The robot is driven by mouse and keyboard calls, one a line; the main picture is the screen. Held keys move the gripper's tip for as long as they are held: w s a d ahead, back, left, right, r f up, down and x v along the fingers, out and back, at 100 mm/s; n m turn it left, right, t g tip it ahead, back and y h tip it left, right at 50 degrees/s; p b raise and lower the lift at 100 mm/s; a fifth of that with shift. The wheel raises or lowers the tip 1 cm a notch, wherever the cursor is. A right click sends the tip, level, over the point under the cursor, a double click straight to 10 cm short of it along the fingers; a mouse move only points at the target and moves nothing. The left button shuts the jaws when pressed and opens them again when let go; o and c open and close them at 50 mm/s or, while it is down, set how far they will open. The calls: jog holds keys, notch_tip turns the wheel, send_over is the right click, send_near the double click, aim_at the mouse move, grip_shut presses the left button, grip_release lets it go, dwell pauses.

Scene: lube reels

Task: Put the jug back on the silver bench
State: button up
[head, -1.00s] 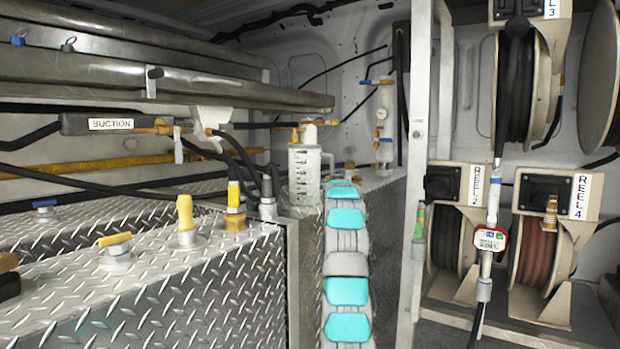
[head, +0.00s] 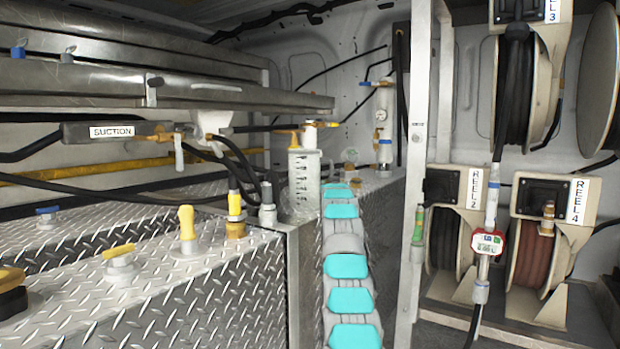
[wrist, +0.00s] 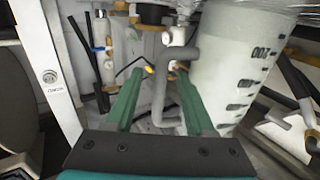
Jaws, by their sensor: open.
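The jug (head: 304,182) is a pale, translucent upright cylinder with dark measuring marks. In the head view it stands just past the corner of the silver diamond-plate bench (head: 180,300), and I cannot tell what its base rests on. In the wrist view the jug (wrist: 232,80) fills the right side, with its grey handle (wrist: 162,85) toward me. My gripper (wrist: 160,88) is open, its green fingers on either side of the handle in the picture. I cannot tell whether they touch it.
Yellow-handled valves (head: 187,222) and dark hoses stand on the bench near the jug. A suction pipe (head: 112,132) runs above. A white post (head: 418,150) and hose reels (head: 540,240) are on the right.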

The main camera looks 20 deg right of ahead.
jog(key=shift+p+x, duration=0.85)
jog(key=shift+p, duration=0.05)
jog(key=shift+f, duration=0.1)
jog(key=shift+c, duration=0.2)
grip_shut()
dwell(0.6)
